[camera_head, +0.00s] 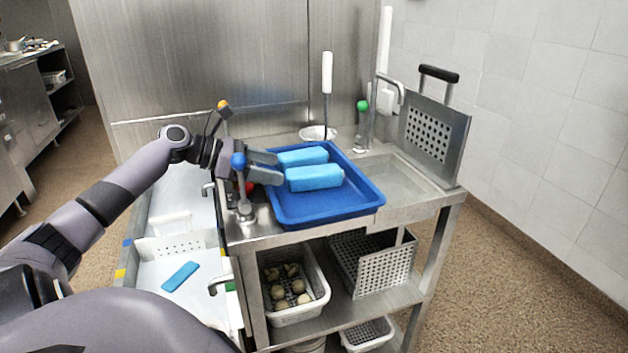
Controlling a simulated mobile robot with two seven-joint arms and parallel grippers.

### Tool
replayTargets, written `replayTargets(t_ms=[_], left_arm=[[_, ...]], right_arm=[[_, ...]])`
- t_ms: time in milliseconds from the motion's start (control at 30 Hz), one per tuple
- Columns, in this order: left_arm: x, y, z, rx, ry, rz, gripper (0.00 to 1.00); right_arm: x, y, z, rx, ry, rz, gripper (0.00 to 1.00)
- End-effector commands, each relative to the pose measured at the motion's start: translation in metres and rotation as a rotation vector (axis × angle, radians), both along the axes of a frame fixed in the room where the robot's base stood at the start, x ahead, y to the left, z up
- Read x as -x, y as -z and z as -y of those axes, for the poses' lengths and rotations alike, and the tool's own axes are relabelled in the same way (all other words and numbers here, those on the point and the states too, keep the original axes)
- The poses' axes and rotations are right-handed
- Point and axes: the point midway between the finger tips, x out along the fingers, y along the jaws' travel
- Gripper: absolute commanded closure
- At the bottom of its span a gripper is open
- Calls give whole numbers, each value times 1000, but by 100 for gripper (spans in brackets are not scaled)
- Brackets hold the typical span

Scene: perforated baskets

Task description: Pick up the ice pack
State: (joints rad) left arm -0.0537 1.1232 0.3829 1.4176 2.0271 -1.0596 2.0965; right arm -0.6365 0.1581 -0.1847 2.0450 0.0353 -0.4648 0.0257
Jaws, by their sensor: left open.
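Two light-blue blocks that look like ice packs lie in a blue tray (350,205) on the steel counter. The nearer ice pack (315,178) lies toward the middle of the tray, and the farther ice pack (303,156) lies just behind it. My left gripper (278,167) reaches in from the left over the tray's left edge. Its fingers are open, with their tips close to the left ends of the packs. I cannot tell whether they touch. A flat blue piece (181,276) lies in the lower basin at left. My right gripper is not in view.
A perforated panel with a black handle (433,125) stands at right beside a sink (395,178). Baskets (372,262) sit on the shelf below, one holding several round items.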

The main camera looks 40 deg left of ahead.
Motion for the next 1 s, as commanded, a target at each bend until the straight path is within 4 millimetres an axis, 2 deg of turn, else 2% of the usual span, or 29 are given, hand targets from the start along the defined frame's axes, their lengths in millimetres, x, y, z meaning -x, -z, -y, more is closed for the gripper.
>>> replayTargets(t_ms=[433,833,1000], left_arm=[[-34,13,20,0,-2,2,17],[-39,17,24,0,-1,-1,17],[-39,16,24,0,-1,-1,72]], right_arm=[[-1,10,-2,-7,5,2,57],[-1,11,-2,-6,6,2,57],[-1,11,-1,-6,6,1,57]])
